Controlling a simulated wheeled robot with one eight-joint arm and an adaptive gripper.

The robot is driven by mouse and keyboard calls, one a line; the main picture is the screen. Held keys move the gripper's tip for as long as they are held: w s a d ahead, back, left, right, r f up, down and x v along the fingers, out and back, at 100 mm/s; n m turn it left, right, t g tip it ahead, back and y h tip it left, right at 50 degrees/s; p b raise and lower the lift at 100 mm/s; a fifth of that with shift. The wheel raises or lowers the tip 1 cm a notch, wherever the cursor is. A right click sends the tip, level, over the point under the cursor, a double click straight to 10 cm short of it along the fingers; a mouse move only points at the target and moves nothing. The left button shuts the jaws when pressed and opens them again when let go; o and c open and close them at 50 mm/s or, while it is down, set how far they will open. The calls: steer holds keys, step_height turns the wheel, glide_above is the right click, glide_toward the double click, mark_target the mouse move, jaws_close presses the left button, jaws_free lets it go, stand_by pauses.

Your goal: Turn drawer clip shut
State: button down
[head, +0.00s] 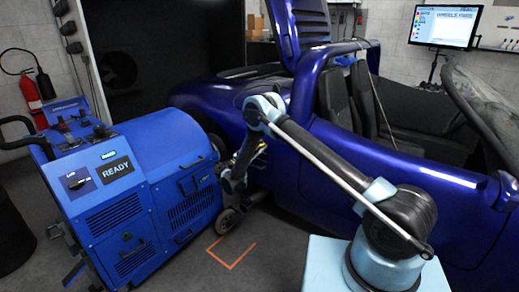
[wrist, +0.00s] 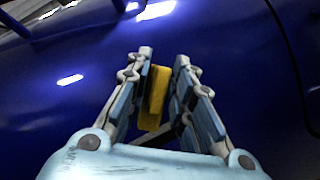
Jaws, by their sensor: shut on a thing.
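In the wrist view my gripper (wrist: 165,60) has its two fingers closed on a yellow piece (wrist: 154,98), which stands upright between them. I cannot tell whether the yellow piece is the drawer clip. In the head view my gripper (head: 232,180) is low between the blue machine's right end and the blue car, and its fingers are too small to make out. The blue machine (head: 120,205) has a READY display, vented panels and dark handles. No drawer clip can be clearly picked out on it.
The blue car (head: 330,170) fills the middle and right, close to my arm. A caster wheel (head: 228,220) is below my gripper. An orange floor mark (head: 232,265) lies on open floor in front. A red extinguisher (head: 32,102) and a monitor (head: 445,27) are at the back.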

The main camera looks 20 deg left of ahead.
steer(key=n+t+y, duration=0.1)
steer(key=n, duration=0.2)
steer(key=n+t+y, duration=0.1)
steer(key=n, duration=0.2)
steer(key=shift+n+t+y, duration=0.4)
steer(key=shift+n+y, duration=0.1)
steer(key=shift+n, duration=0.7)
steer(key=shift+n+t+y, duration=0.4)
steer(key=shift+n+y, duration=0.1)
steer(key=shift+n, duration=0.7)
steer(key=shift+w+n, duration=0.1)
steer(key=shift+n, duration=0.2)
steer(key=c, duration=1.6)
jaws_free()
steer(key=shift+c, duration=0.2)
steer(key=v, duration=1.2)
steer(key=shift+d+f, duration=0.1)
